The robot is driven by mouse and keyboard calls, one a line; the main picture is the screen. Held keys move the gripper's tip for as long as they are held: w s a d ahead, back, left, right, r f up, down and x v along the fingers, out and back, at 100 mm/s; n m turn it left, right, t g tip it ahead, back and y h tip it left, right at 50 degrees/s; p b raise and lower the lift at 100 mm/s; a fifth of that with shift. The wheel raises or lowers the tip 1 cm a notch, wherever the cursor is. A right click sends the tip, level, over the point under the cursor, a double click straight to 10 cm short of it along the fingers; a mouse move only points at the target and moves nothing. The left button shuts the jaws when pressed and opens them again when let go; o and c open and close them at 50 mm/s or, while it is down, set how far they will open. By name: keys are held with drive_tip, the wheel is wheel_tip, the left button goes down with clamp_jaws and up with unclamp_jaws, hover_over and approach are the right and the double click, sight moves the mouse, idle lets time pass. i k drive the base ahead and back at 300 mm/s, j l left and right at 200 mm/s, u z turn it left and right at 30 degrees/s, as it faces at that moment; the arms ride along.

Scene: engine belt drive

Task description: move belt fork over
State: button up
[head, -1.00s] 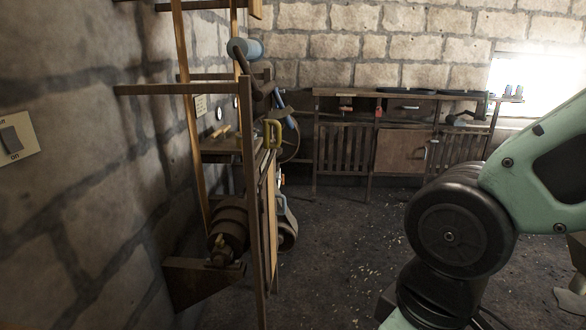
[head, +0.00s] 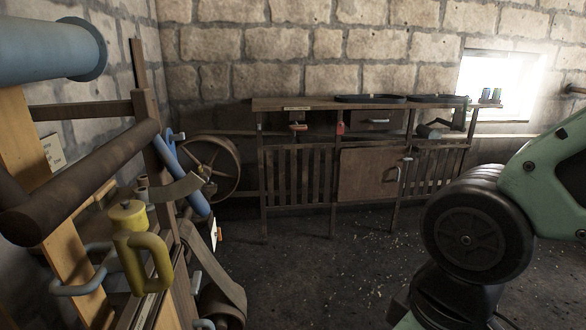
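The belt drive stands on a wooden frame (head: 85,110) at the left. A yellow loop handle (head: 157,263) with a round yellow knob hangs at its near side. A blue bar (head: 182,178) slopes down behind it, and a grey-blue hooked rod (head: 80,287) sits low at the left. A wide belt (head: 212,262) runs down to a drum at the bottom. I cannot tell for sure which part is the belt fork. My gripper is out of view; only my green and black arm shows at the right, apart from the drive.
A spoked wheel (head: 208,168) stands behind the drive. A wooden workbench (head: 362,103) with slatted fronts and a cupboard door (head: 372,174) lines the back wall. Dark floor (head: 330,275) is clear between the drive and my arm. A bright window (head: 505,85) is at the right.

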sight(298, 128)
drive_tip(key=i+l+z, duration=0.25)
drive_tip(key=i, duration=0.75)
drive_tip(key=i+j+z, duration=0.25)
drive_tip(key=i, duration=0.75)
drive_tip(key=i+u, duration=0.25)
drive_tip(key=i, duration=1.6)
